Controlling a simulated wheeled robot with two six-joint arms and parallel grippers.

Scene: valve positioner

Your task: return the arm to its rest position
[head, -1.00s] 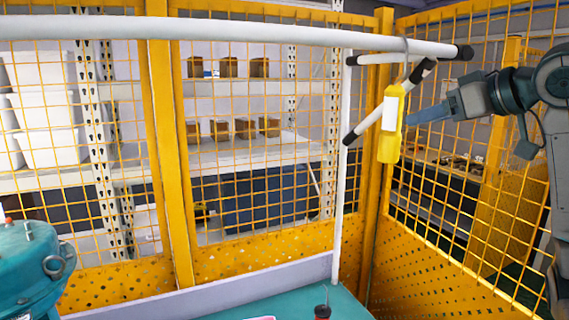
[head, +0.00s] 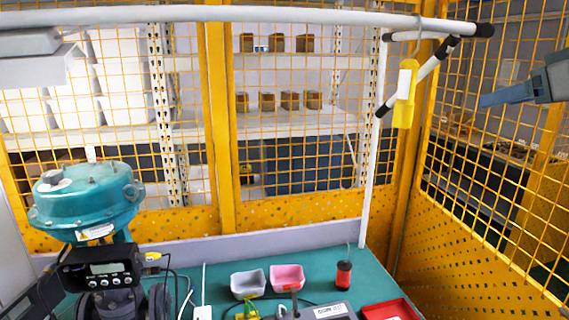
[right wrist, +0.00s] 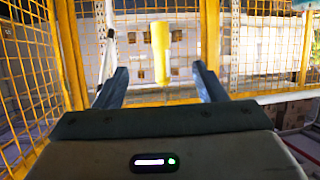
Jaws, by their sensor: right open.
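My right gripper (head: 508,95) is at the right edge of the head view, apart from the yellow hanging tool and to its right. In the right wrist view its two fingers (right wrist: 160,82) are spread and nothing is between them; the gripper is open. The yellow tool (head: 405,95) with a white label hangs from the white overhead rail (head: 250,14). It also shows in the right wrist view (right wrist: 161,52), beyond the fingertips. My left gripper is not in view.
The teal valve actuator (head: 85,195) with its positioner (head: 103,268) stands at left. Yellow mesh fencing (head: 490,225) encloses the right.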

